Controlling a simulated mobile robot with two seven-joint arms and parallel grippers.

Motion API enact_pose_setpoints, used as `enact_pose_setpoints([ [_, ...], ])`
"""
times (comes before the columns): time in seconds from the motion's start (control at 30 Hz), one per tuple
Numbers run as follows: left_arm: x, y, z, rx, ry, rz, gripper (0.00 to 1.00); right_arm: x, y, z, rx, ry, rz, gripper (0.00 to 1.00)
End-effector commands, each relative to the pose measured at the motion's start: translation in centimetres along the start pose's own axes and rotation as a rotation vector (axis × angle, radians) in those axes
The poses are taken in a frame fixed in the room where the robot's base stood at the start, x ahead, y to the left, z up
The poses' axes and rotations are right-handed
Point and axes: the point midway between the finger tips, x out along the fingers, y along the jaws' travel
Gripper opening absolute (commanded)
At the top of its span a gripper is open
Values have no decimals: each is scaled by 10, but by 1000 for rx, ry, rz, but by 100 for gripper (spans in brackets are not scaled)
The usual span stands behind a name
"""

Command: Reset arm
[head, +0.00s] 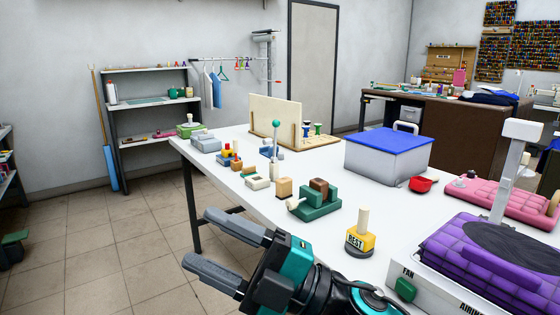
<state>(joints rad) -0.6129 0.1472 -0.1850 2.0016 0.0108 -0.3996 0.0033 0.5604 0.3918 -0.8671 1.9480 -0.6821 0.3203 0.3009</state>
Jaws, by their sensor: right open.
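My right gripper (199,239) reaches in from the bottom of the head view, with its two grey fingers pointing left and spread apart. It is open and nothing shows between the fingers. It is over the tiled floor, in front of the near edge of the white table (330,190), and does not appear to touch anything. My left gripper is out of view. A purple quilted bundle (450,237) with a dark round patch lies on a white device marked "FAN" (420,280) at the lower right. A pink quilted piece (505,198) lies behind it.
A yellow block marked "REST" (360,241) stands close to my right arm.

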Motion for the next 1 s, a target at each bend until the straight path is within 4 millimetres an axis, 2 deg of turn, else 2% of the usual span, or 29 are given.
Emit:
enact_pose_setpoints([
  [0.13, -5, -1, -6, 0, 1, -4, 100, -38, -1, 43, 220, -254, 175, 57],
  [0.23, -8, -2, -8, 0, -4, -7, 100, -76, -14, 72, 357, -437, 268, 57],
  [0.33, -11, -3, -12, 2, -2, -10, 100, -123, -38, 94, 493, -631, 344, 57],
  [0.43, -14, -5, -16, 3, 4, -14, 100, -177, -71, 106, 629, -835, 402, 57],
  [0.57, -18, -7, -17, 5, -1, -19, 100, -255, -124, 101, 803, -1103, 454, 57],
  [0.6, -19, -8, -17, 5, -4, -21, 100, -278, -140, 94, 852, -1181, 464, 57],
  [0.7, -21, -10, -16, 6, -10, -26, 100, -326, -174, 74, 952, -1344, 478, 57],
  [0.83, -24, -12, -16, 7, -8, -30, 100, -366, -202, 50, 1036, -1481, 484, 57],
  [1.0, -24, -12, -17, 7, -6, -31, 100, -385, -216, 36, 1077, -1547, 485, 57],
])
